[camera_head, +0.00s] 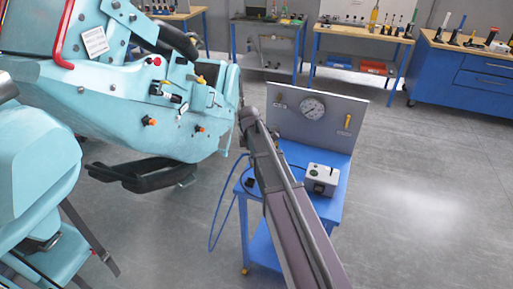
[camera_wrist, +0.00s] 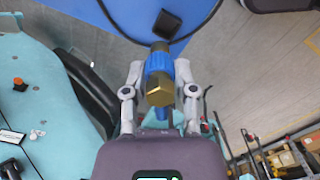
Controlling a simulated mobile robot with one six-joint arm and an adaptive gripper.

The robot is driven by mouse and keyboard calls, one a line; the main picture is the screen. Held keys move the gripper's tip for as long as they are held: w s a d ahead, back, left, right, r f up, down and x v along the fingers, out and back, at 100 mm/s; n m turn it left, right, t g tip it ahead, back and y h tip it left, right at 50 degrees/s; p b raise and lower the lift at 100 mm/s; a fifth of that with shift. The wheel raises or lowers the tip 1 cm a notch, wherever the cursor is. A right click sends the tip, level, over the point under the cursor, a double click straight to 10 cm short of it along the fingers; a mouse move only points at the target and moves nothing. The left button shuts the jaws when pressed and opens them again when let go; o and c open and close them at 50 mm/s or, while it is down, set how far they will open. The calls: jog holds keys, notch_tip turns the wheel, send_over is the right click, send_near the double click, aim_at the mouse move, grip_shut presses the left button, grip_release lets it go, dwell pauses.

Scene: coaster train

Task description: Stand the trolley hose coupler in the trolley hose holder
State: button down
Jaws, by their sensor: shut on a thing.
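The trolley hose coupler (camera_wrist: 159,82) is a blue cylinder with a brass hexagonal end facing the wrist camera. My gripper (camera_wrist: 160,76) is shut on it, one finger on each side. The blue trolley (camera_head: 325,207) stands right of the teal coaster car in the head view; its blue top (camera_wrist: 120,14) shows at the top of the wrist view. A small black block on it, apparently the hose holder (camera_wrist: 166,24), appears just beyond the coupler; it also shows in the head view (camera_head: 249,183). I cannot tell the height gap between them. My arm hides the gripper and coupler in the head view.
The trolley carries a gauge panel (camera_head: 312,108) and a grey control box (camera_head: 321,178). A blue hose (camera_head: 216,218) loops off its left side. The teal coaster car (camera_head: 130,100) is close on the left. Workbenches (camera_head: 360,38) line the back; floor at right is clear.

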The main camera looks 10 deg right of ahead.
jog(key=shift+s+a+f, duration=0.4)
jog(key=shift+s, duration=0.05)
jog(key=shift+r, duration=0.1)
jog(key=shift+a+f+b, duration=0.1)
jog(key=shift+f+b, duration=2.85)
jog(key=shift+f+b, duration=1.55)
jog(key=shift+b, duration=0.05)
dwell(0.8)
jog(key=shift+c, duration=1.7)
grip_release()
jog(key=shift+r, duration=0.2)
